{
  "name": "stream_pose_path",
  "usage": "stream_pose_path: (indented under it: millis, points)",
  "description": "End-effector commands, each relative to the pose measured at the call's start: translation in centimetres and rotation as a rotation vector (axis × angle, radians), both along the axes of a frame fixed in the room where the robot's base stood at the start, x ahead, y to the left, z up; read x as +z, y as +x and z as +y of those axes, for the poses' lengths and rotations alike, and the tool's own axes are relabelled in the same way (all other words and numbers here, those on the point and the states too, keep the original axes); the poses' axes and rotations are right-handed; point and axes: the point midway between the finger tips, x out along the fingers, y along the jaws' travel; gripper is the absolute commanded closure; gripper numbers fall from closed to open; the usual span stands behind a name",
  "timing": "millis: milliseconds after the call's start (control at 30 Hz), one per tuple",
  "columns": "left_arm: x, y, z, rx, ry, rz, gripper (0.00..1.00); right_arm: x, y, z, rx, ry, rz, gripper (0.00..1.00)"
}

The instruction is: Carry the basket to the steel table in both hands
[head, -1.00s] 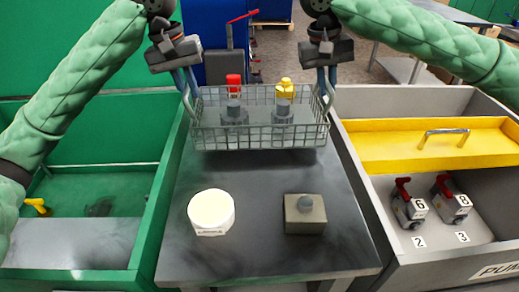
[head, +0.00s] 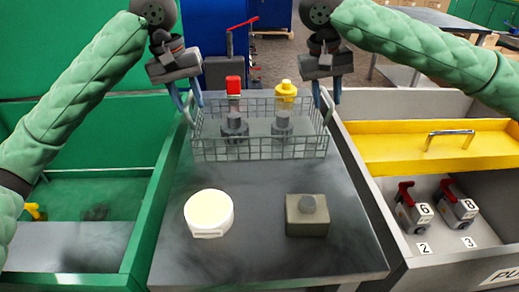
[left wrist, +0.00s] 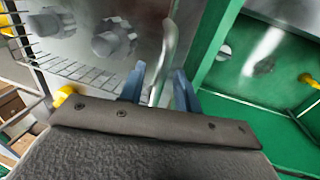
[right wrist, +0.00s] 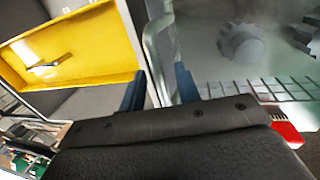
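The wire basket (head: 260,148) appears level on the far part of the grey metal-topped table (head: 265,180). Two grey knobbed parts (head: 235,126) are inside it. My left gripper (head: 187,98) is at the basket's left handle (left wrist: 168,55). Its fingers are apart, one on each side of the handle, with visible gaps. My right gripper (head: 327,98) is at the right handle (right wrist: 156,50), also with its fingers apart around the bar. Whether any finger touches a handle is hard to tell.
A white round object (head: 209,212) and a grey block with a knob (head: 307,215) stand nearer on the table. A green bin (head: 150,215) is left; a grey bin with a yellow tray (head: 435,147) is right. Red-topped (head: 233,86) and yellow-topped (head: 285,90) items stand behind the basket.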

Motion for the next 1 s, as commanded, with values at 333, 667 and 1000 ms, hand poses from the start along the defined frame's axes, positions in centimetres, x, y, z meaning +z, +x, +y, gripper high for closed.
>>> stream_pose_path:
  millis: [333, 667, 1000]
  points:
    - [0.3, 0.0, 0.0, -0.001, -0.001, -0.001, 0.68, 0.0, 0.0, 0.1, 0.001, 0.001, 0.000, 0.68]
    - [4.4, 0.1, 0.8, 0.001, 0.000, -0.003, 0.68, 0.0, 0.0, 0.1, 0.001, 0.001, -0.001, 0.68]
    - [9.4, 0.0, 1.8, -0.001, 0.000, -0.002, 0.68, 0.0, 0.0, 0.1, 0.001, 0.001, -0.001, 0.68]
